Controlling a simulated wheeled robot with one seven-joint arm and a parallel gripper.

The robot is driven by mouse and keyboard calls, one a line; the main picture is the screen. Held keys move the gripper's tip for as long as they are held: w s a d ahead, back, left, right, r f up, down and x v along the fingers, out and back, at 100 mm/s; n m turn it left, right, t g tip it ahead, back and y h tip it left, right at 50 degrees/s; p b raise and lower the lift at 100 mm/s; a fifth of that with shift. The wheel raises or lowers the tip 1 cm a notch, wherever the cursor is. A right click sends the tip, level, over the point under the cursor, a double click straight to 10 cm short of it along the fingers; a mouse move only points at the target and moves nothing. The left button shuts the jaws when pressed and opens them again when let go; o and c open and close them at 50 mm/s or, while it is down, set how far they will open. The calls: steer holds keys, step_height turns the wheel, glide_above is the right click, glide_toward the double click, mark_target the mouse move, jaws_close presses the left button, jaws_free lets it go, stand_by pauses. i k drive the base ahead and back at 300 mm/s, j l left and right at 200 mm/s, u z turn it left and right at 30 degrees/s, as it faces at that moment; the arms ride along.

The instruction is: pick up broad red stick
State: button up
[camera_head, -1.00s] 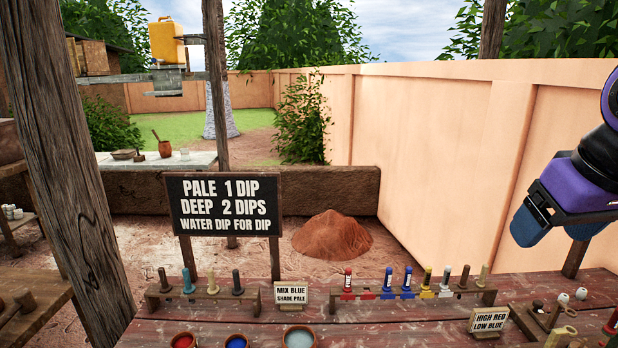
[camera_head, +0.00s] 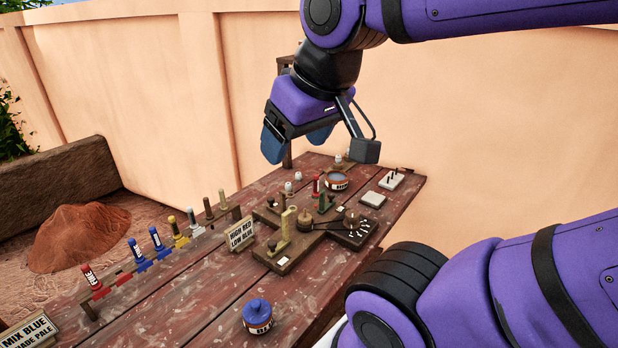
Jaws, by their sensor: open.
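A red stick (camera_head: 91,277) with a pale label stands upright in the stick rack at the left; its lettering is too small to read surely. Another red upright piece (camera_head: 316,185) with a pale band stands among the wooden fixtures on the table. I cannot tell which of the two is the broad one. The red-marked rack place (camera_head: 123,279) beside the first stick looks empty. My gripper (camera_head: 297,143) is open and empty, its blue fingers pointing down above the table's far end, apart from both red pieces.
Blue sticks (camera_head: 137,255), a yellow stick (camera_head: 174,228) and brown ones fill the rack. A HIGH RED LOW BLUE sign (camera_head: 241,234) stands before the wooden fixture (camera_head: 287,258). A blue-topped jar (camera_head: 257,314) is at the front. A wall (camera_head: 130,85) rises behind.

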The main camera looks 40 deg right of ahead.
mark_target(315, 193)
steer(key=l+z, duration=0.2)
steer(key=z, duration=0.2)
steer(key=k+l+z, duration=0.1)
steer(key=l+z, duration=0.25)
steer(key=j, duration=0.1)
